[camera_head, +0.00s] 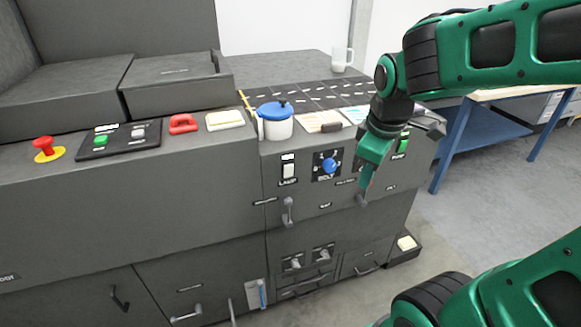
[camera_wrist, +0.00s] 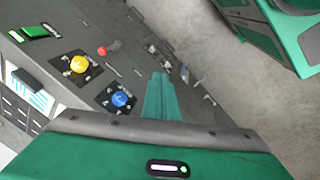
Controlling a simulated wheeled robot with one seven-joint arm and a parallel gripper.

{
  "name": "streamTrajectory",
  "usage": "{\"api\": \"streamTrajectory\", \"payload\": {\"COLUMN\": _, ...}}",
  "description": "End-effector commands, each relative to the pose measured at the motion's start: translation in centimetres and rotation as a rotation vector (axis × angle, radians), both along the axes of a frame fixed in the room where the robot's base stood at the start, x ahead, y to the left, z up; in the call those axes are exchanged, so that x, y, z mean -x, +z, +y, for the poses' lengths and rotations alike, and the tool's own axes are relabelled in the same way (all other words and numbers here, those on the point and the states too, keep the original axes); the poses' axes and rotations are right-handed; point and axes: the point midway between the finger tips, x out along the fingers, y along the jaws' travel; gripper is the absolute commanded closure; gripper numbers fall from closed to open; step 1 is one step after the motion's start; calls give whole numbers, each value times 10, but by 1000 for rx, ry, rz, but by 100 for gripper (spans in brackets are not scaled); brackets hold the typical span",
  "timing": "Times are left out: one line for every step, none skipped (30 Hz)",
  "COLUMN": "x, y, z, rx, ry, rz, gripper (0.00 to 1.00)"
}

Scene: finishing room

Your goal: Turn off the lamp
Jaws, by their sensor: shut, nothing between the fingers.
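The lamp switch (camera_head: 288,170) is a pale rocker on the dark front panel of the machine, with a label that seems to read LAMP below it. Which way it is tipped is too small to tell. A blue knob (camera_head: 329,166) sits just to its right and also shows in the wrist view (camera_wrist: 120,98). My gripper (camera_head: 366,184) is shut and empty in front of the panel, right of the blue knob and apart from the switch. In the wrist view its fingers (camera_wrist: 160,84) are together. I cannot make out the lamp switch there.
A green switch (camera_head: 403,143) is right of my gripper; a yellow knob (camera_wrist: 79,64) shows in the wrist view. A white pot with a blue lid (camera_head: 275,122) stands above the lamp switch. Open floor lies right.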

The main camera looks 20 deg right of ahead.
Motion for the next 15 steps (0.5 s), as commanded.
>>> {"api": "streamTrajectory", "payload": {"x": -19, "y": 3, "z": 18, "rx": 34, "ry": 161, "rz": -21, "gripper": 100}}
{"api": "streamTrajectory", "payload": {"x": -30, "y": 5, "z": 28, "rx": 55, "ry": 252, "rz": -33, "gripper": 100}}
{"api": "streamTrajectory", "payload": {"x": -42, "y": 7, "z": 42, "rx": 82, "ry": 368, "rz": -51, "gripper": 100}}
{"api": "streamTrajectory", "payload": {"x": -50, "y": 9, "z": 52, "rx": 102, "ry": 446, "rz": -63, "gripper": 100}}
{"api": "streamTrajectory", "payload": {"x": -57, "y": 10, "z": 61, "rx": 121, "ry": 521, "rz": -75, "gripper": 100}}
{"api": "streamTrajectory", "payload": {"x": -66, "y": 13, "z": 73, "rx": 144, "ry": 607, "rz": -91, "gripper": 100}}
{"api": "streamTrajectory", "payload": {"x": -71, "y": 13, "z": 81, "rx": 159, "ry": 665, "rz": -99, "gripper": 100}}
{"api": "streamTrajectory", "payload": {"x": -76, "y": 15, "z": 88, "rx": 173, "ry": 716, "rz": -109, "gripper": 100}}
{"api": "streamTrajectory", "payload": {"x": -81, "y": 16, "z": 97, "rx": 189, "ry": 775, "rz": -119, "gripper": 100}}
{"api": "streamTrajectory", "payload": {"x": -84, "y": 17, "z": 102, "rx": 200, "ry": 811, "rz": -126, "gripper": 100}}
{"api": "streamTrajectory", "payload": {"x": -87, "y": 18, "z": 106, "rx": 208, "ry": 841, "rz": -132, "gripper": 100}}
{"api": "streamTrajectory", "payload": {"x": -89, "y": 18, "z": 111, "rx": 217, "ry": 870, "rz": -137, "gripper": 100}}
{"api": "streamTrajectory", "payload": {"x": -90, "y": 18, "z": 113, "rx": 222, "ry": 888, "rz": -140, "gripper": 100}}
{"api": "streamTrajectory", "payload": {"x": -91, "y": 19, "z": 115, "rx": 225, "ry": 899, "rz": -142, "gripper": 100}}
{"api": "streamTrajectory", "payload": {"x": -92, "y": 19, "z": 116, "rx": 228, "ry": 909, "rz": -143, "gripper": 100}}
